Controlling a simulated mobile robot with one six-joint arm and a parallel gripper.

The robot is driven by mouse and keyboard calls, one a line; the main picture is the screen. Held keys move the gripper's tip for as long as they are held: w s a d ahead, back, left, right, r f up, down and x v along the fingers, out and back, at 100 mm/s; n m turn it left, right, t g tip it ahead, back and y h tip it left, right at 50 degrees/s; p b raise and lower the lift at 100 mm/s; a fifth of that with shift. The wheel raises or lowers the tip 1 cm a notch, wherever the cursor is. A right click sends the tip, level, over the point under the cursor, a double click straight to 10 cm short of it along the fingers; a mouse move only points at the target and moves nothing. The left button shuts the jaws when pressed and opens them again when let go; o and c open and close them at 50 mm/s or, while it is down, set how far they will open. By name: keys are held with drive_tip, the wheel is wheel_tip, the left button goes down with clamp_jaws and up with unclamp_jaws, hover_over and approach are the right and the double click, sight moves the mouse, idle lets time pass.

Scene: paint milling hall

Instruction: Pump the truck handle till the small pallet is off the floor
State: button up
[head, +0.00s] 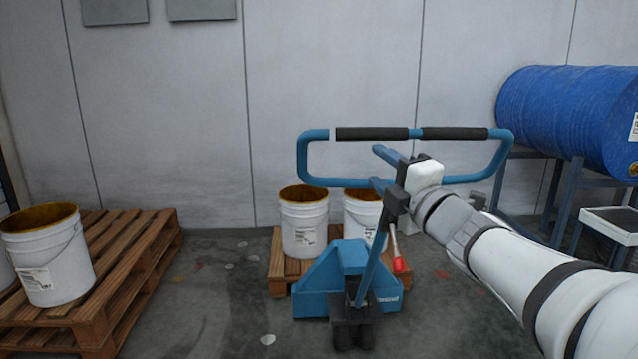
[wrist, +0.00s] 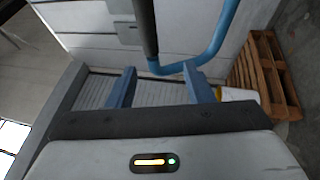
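The blue pallet truck (head: 345,270) stands in the middle of the head view, in front of the small wooden pallet (head: 276,278). The pallet looks low, but any gap to the floor is too small to tell. The truck's handle (head: 303,160) is a raised blue loop with black grips on its top bar. My gripper (head: 374,167) is at the loop, its two blue fingers apart. In the wrist view the gripper (wrist: 160,76) is open. The handle's corner (wrist: 156,68) shows near and beyond the fingertips, not clamped. My gripper hides part of the shaft.
Two white buckets (head: 303,238) stand on the small pallet. A larger pallet (head: 128,250) with white buckets (head: 45,265) is at left. A blue drum (head: 565,110) lies on a rack at right. A red-tipped lever (head: 398,262) hangs by the shaft. The wall is close behind.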

drive_tip(key=shift+a+r+p, duration=0.1)
drive_tip(key=shift+r+p, duration=0.55)
drive_tip(key=shift+r, duration=1.7)
